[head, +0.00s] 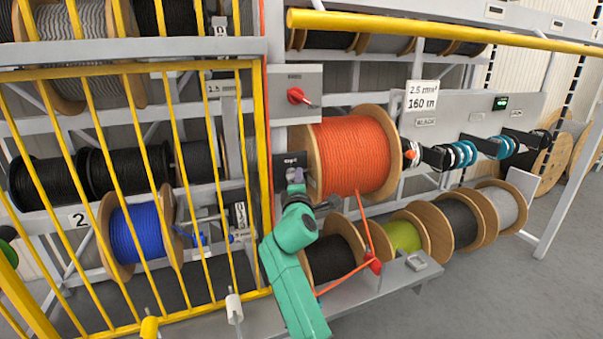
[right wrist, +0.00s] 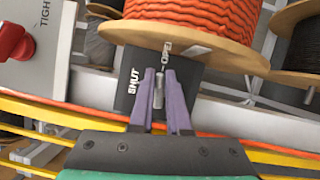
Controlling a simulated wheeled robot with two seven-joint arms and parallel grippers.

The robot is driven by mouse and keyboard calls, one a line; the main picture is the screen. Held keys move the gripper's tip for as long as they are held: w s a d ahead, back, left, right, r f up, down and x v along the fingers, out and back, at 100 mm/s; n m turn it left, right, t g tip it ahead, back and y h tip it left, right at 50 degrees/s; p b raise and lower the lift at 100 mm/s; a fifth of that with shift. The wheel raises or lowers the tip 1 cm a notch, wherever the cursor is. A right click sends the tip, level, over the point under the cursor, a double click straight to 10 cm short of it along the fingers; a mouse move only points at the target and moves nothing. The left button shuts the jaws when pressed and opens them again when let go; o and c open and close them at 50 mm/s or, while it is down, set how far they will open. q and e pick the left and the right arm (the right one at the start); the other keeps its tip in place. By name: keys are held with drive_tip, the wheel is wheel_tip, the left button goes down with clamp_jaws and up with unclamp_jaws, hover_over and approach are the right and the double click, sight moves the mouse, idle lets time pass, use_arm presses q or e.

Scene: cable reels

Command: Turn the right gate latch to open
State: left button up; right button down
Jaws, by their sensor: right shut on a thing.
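A small grey latch lever (right wrist: 159,92) stands between my fingers. My right gripper (head: 294,182) comes from below on a green arm. In the right wrist view its purple fingers (right wrist: 160,80) are shut on the lever, which is partly hidden by them. My left gripper is not in view.
The yellow barred gate (head: 130,72) covers the left rack. A red knob (head: 297,95) on a grey box sits above the latch. The orange cable reel (head: 352,155) stands close at the right. Several smaller reels line the lower shelf. Open floor lies at lower right.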

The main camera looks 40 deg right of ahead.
drive_tip(key=shift+w+a+f+m+y+p, duration=0.15)
drive_tip(key=shift+f+m+y+p, duration=0.25)
drive_tip(key=shift+m, duration=0.3)
drive_tip(key=shift+r, duration=0.1)
drive_tip(key=c, duration=0.9)
unclamp_jaws()
drive_tip(key=shift+w+a+r, duration=0.1)
drive_tip(key=shift+w+a, duration=0.15)
drive_tip(key=shift+w, duration=0.05)
drive_tip(key=b+v, duration=0.4)
drive_tip(key=v, duration=1)
drive_tip(key=shift+s+a, duration=0.15)
drive_tip(key=shift+a, duration=0.2)
